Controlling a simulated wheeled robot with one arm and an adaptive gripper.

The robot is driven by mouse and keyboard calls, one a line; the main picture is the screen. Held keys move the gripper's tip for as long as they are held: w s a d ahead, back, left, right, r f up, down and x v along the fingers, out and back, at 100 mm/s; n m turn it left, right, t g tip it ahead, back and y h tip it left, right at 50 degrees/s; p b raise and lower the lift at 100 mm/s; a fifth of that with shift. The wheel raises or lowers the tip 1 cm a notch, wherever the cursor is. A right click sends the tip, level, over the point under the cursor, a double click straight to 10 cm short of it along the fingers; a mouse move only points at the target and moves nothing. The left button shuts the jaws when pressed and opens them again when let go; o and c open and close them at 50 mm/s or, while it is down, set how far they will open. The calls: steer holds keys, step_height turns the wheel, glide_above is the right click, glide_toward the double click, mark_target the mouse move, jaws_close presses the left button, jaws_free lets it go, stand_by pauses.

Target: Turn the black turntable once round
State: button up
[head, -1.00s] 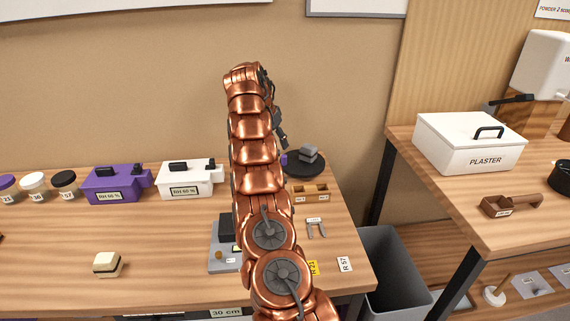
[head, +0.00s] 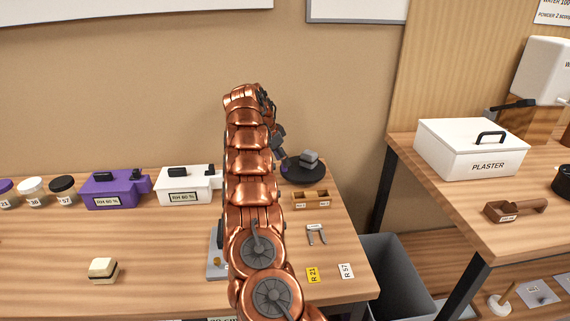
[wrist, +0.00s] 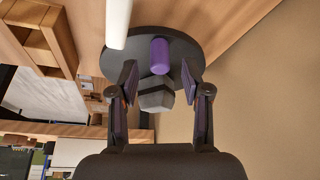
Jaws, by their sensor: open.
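The black turntable (head: 303,175) is a round dark disc at the back right of the left table. A grey angular block (head: 309,158) sits on it, and a small purple peg (head: 285,169) stands at its left edge. In the wrist view the disc (wrist: 185,50) carries the purple peg (wrist: 159,55) and the grey block (wrist: 156,97). My gripper (wrist: 158,78) is open, its fingers on either side of the peg and block in that view. I cannot tell whether it touches either. In the head view my gripper (head: 279,145) is beside the turntable's left edge, partly hidden by my arm.
A wooden tray (head: 311,198) lies just in front of the turntable. A white box (head: 186,185) and a purple box (head: 115,190) stand to the left. The wall is close behind. A grey bin (head: 395,270) stands between the tables. A white cylinder (wrist: 118,22) shows in the wrist view.

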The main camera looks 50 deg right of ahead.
steer(key=shift+x, duration=1.5)
jaws_close()
steer(key=shift+d+r, duration=0.1)
steer(key=shift+d, duration=0.05)
